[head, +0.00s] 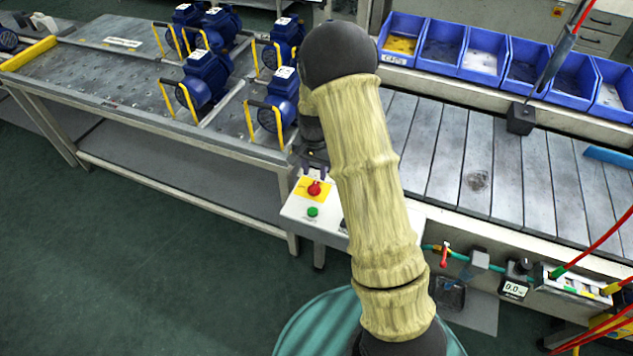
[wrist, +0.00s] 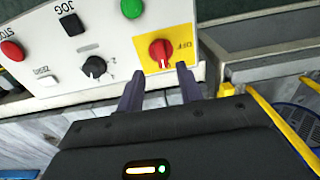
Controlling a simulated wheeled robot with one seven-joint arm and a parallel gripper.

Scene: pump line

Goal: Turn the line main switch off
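The line main switch is a red rotary knob (head: 314,188) on a yellow plate (head: 303,193) on a pale control panel (head: 296,211). In the wrist view the red knob (wrist: 160,51) is at the upper middle, with an OFF mark at its right on the plate, seen upside down. My gripper (head: 312,171) is just above the knob in the head view. In the wrist view my gripper (wrist: 160,70) is open and empty. Its two dark fingers stand apart, with the knob just beyond the gap between their tips. I cannot tell whether they touch the plate.
The panel also carries a green button (wrist: 132,8), a JOG button (wrist: 71,24), a black selector (wrist: 93,67), a red STOP button (wrist: 12,51) and a white button (wrist: 49,81). Blue pumps (head: 205,78) stand on the bench behind. Blue bins (head: 441,45) line the back right.

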